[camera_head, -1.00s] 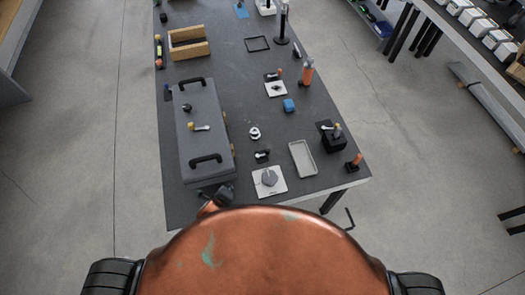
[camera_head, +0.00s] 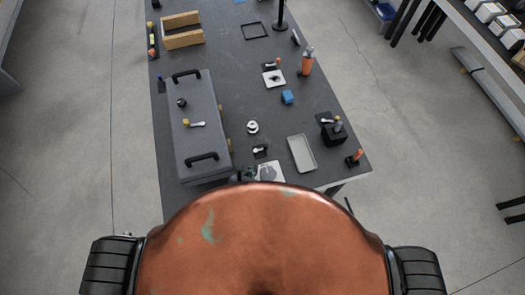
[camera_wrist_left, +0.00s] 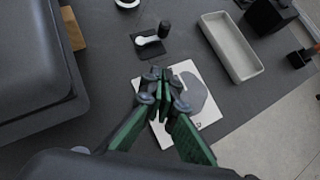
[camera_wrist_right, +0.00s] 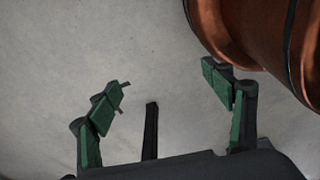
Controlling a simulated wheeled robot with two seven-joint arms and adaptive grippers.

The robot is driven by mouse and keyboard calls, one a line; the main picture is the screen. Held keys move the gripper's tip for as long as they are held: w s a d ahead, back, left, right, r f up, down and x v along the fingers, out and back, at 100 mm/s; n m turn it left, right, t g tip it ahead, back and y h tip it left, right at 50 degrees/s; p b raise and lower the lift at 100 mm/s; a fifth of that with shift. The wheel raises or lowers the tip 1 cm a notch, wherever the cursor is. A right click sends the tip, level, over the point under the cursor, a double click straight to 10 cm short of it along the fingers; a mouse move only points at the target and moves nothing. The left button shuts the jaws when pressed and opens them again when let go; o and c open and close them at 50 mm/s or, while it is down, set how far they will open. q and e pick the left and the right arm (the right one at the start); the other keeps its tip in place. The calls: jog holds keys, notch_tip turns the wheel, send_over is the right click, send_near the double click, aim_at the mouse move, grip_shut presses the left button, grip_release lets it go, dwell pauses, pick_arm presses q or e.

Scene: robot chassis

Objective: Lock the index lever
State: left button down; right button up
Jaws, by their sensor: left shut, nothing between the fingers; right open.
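No lever is marked as the index lever. A small lever with a black knob (camera_head: 261,150) on a dark plate lies near the table's front edge; it also shows in the left wrist view (camera_wrist_left: 148,40). A white plate with a grey disc (camera_head: 270,172) is just in front of it. My left gripper (camera_head: 248,174) is partly hidden by my body in the head view. In the left wrist view my left gripper (camera_wrist_left: 160,80) is shut and empty, over the left part of the white plate (camera_wrist_left: 208,112), close to the lever. My right gripper (camera_wrist_right: 165,85) is open and empty over floor.
A grey tray (camera_head: 301,153), a black box with a lever (camera_head: 333,132) and an orange-handled piece (camera_head: 354,158) are right. A blue block (camera_head: 287,97) lies behind.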

aim_at(265, 149)
pick_arm(q)
jog(key=x, duration=1)
jog(key=shift+w+f+b, duration=0.25)
jog(key=shift+w+b, duration=0.05)
jog(key=shift+b, duration=0.1)
jog(key=shift+w+d+r, duration=0.1)
jog(key=shift+w+d, duration=0.1)
jog(key=shift+w, duration=0.35)
jog(key=shift+w+d+r, duration=0.1)
jog(key=shift+w+d, duration=0.15)
jog(key=shift+w, duration=0.35)
jog(key=shift+w+d+f, duration=0.1)
jog(key=shift+w+d, duration=0.1)
jog(key=shift+w, duration=0.45)
pick_arm(e)
jog(key=shift+s+a+f, duration=0.1)
jog(key=shift+s+f, duration=0.05)
jog(key=shift+s, duration=0.4)
jog(key=shift+s+a+f, duration=0.1)
jog(key=shift+s, duration=0.4)
jog(key=shift+d, duration=0.15)
pick_arm(q)
jog(key=shift+p, duration=0.35)
pick_arm(e)
jog(key=shift+r, duration=0.1)
